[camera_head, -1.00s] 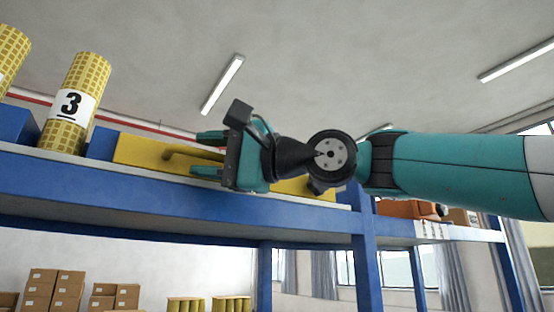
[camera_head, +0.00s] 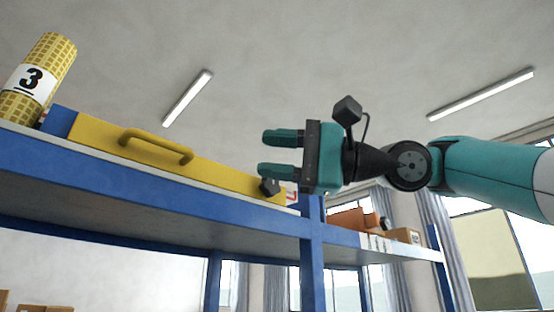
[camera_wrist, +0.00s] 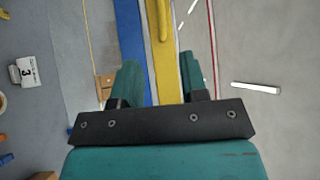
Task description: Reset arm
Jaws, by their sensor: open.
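My gripper (camera_head: 282,153) is open and empty, with its two teal fingers pointing left in the head view. It is at the right end of the yellow panel (camera_head: 105,138), which has a yellow bar handle (camera_head: 155,146) on its front. The panel sits on the blue shelf (camera_head: 130,182). In the wrist view, the fingers (camera_wrist: 160,82) stand apart, and the yellow panel (camera_wrist: 166,75) with its handle (camera_wrist: 162,20) shows between them and beyond. I cannot tell the exact gap from finger to panel.
A yellow mesh roll (camera_head: 45,68) with a "3" label stands on the shelf at the far left. Orange and brown boxes (camera_head: 402,235) are on the shelf at right. A blue post (camera_head: 312,270) rises below my gripper.

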